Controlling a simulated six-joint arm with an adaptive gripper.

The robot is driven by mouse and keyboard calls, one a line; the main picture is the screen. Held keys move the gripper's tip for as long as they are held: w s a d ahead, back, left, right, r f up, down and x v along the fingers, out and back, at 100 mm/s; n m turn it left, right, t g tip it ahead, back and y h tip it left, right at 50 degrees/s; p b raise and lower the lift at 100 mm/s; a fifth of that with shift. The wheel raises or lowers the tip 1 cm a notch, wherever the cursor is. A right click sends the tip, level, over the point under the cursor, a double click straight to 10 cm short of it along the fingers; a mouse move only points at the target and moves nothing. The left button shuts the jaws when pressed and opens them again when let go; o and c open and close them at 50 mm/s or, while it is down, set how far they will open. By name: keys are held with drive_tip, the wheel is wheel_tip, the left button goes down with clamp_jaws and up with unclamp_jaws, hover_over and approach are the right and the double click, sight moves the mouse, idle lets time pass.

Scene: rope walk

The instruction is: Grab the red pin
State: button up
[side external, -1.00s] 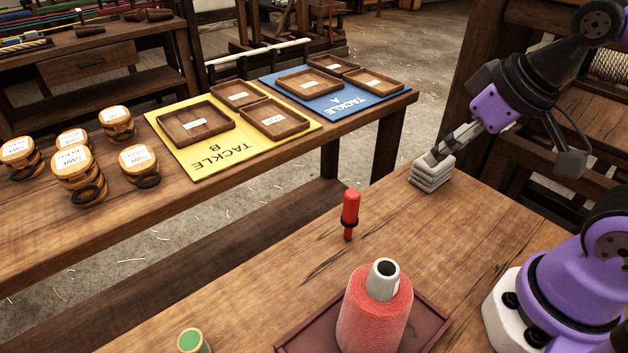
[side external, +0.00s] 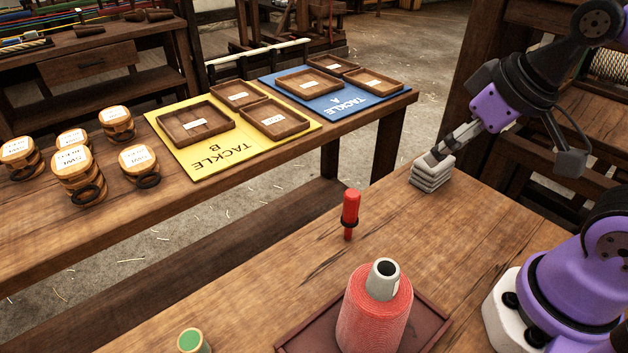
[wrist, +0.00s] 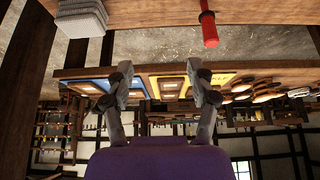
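The red pin (side external: 350,211) stands upright on the near wooden table, close to its far edge. It has a dark ring around its lower part. It also shows at the top of the wrist view (wrist: 209,28), right of the middle. My gripper (side external: 437,155) is beyond and to the right of the pin in the side view, clear of it. In the wrist view my gripper (wrist: 163,82) has its two fingers spread apart with nothing between them.
A grey folded stack (side external: 432,174) appears just below my fingertips; contact is unclear. A red thread cone (side external: 375,315) stands on a dark tray (side external: 436,327) in front of the pin. A green-topped piece (side external: 190,341) is at the front. The table around the pin is clear.

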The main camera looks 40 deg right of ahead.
drive_tip(key=n+y, duration=0.3)
drive_tip(key=n, duration=0.3)
approach(355, 193)
drive_tip(key=w+f, duration=0.1)
drive_tip(key=f, duration=0.1)
drive_tip(key=shift+n+g, duration=0.3)
drive_tip(key=shift+n, duration=0.1)
drive_tip(key=x, duration=0.4)
drive_tip(key=shift+w+a, duration=0.3)
drive_tip(key=shift+x, duration=3)
drive_tip(key=shift+a, duration=0.1)
clamp_jaws()
